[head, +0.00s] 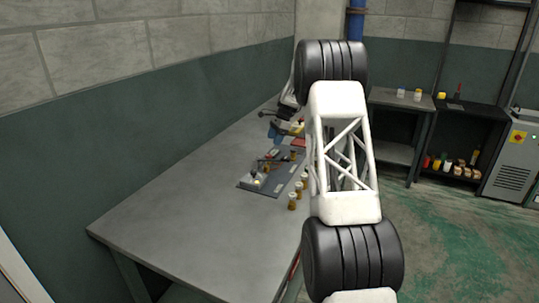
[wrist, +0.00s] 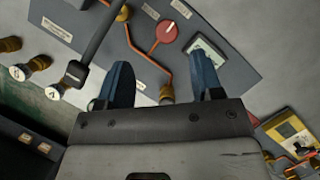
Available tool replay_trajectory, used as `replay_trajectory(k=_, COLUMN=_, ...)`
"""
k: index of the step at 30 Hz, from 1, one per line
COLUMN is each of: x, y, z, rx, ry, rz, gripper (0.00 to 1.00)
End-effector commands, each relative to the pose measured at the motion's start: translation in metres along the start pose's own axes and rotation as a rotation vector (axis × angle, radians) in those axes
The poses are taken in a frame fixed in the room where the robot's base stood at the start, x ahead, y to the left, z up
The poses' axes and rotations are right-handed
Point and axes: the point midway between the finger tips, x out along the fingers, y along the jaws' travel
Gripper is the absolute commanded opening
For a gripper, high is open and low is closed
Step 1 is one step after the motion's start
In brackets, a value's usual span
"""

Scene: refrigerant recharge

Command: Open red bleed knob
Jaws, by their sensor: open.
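The red bleed knob (wrist: 167,31) is a round red disc with a small white mark, on the grey panel, at the top middle of the wrist view. My gripper (wrist: 165,82) is open, its two blue fingers apart, with the knob beyond the fingertips and roughly in line with the gap. No finger appears to touch the knob. A brass fitting (wrist: 167,94) shows between the fingers. In the head view the panel (head: 262,190) lies on the bench, and my gripper (head: 284,132) is over its far end. The knob cannot be made out there.
A copper pipe (wrist: 135,46) and a black lever (wrist: 92,45) lie left of the knob. A small display (wrist: 206,52) is to its right. A yellow device (wrist: 288,137) sits lower right. The bench's near end (head: 190,235) is clear.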

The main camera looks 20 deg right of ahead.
Motion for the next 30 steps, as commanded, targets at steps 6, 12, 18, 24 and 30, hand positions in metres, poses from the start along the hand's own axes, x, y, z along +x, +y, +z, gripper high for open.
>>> replay_trajectory(k=6, x=0.006, y=-0.008, z=-0.011, rx=0.025, ry=-0.008, rz=-0.001, gripper=0.60)
replay_trajectory(k=12, x=0.007, y=-0.008, z=-0.011, rx=0.026, ry=-0.008, rz=0.000, gripper=0.60)
replay_trajectory(k=18, x=0.008, y=-0.008, z=-0.011, rx=0.026, ry=-0.008, rz=0.000, gripper=0.60)
replay_trajectory(k=24, x=0.018, y=-0.007, z=-0.011, rx=0.025, ry=-0.009, rz=0.002, gripper=0.60)
replay_trajectory(k=30, x=0.039, y=-0.007, z=-0.011, rx=0.025, ry=-0.008, rz=0.003, gripper=0.60)
